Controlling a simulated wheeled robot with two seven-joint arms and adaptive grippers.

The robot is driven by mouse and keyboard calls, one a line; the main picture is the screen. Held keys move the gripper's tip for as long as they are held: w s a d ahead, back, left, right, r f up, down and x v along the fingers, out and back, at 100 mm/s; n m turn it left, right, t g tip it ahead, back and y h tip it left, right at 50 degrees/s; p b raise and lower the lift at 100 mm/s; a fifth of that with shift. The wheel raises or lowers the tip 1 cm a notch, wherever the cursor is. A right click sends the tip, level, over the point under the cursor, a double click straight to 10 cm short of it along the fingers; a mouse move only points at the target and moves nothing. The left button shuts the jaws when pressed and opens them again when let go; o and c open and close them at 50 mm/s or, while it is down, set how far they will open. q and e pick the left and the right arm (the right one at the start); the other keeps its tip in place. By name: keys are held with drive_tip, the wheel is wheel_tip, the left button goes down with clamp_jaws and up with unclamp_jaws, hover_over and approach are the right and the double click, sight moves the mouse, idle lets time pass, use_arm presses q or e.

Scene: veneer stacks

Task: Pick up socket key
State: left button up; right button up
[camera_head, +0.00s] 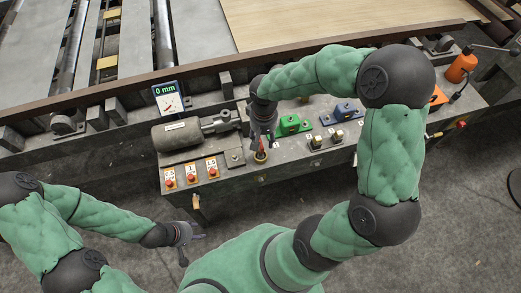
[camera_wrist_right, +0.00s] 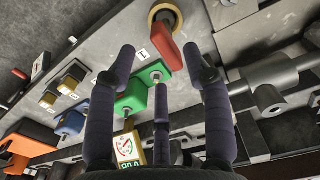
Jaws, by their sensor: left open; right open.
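A red key-like piece (camera_head: 261,146) stands in a round brass socket (camera_head: 260,157) on the front of the grey machine bench; I take it to be the socket key. In the right wrist view the red piece (camera_wrist_right: 168,50) is just beyond my fingertips, with the brass ring (camera_wrist_right: 158,8) behind it. My right gripper (camera_head: 264,136) is open over the red piece, its fingers partly hiding it in the head view. In the wrist view this gripper (camera_wrist_right: 162,65) has nothing between its fingers. My left gripper (camera_head: 190,238) is open and empty, low in front of the bench.
Green (camera_head: 289,125) and blue (camera_head: 346,110) blocks sit right of the socket. Red buttons (camera_head: 190,172) and a grey motor (camera_head: 181,135) are on the left. A 0 mm display (camera_head: 168,97) stands behind. An orange container (camera_head: 461,66) is far right. Floor in front is clear.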

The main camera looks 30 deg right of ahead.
sight(262, 144)
drive_tip(key=f, duration=0.1)
drive_tip(key=f+b, duration=0.2)
drive_tip(key=f, duration=0.1)
drive_tip(key=shift+a, duration=0.3)
drive_tip(key=shift+f, duration=0.4)
drive_tip(key=shift+r, duration=0.1)
clamp_jaws()
